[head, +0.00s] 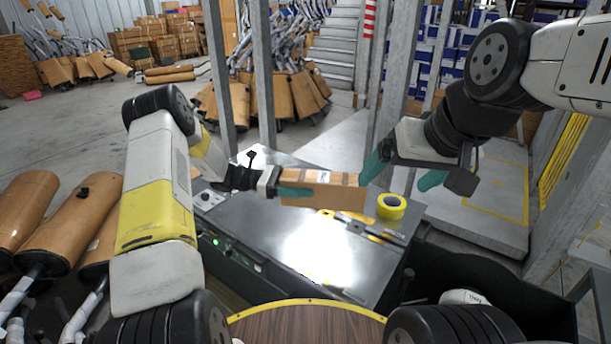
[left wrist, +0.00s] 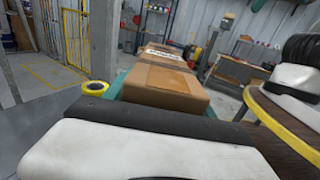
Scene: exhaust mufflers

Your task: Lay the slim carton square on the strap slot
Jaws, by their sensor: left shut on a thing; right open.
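The slim carton (head: 325,190) is a long brown box held level above the steel machine table (head: 240,235). My left gripper (head: 290,191) is shut on the carton's left end, with green fingers on it. The carton (left wrist: 165,85) also shows in the left wrist view, stretching away from the gripper. My right gripper (head: 403,172) is open at the carton's right end; one green finger is close to that end, and I cannot tell whether it touches. The strap slot (head: 360,228) seems to be the dark line across the table top, partly hidden behind the carton.
A yellow tape roll (head: 391,206) sits on the table's right part, near flat yellow-and-dark tools (head: 372,236). A grey post (head: 397,80) rises behind the table. A round wooden top (head: 305,325) is at the front. The table's front middle is clear.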

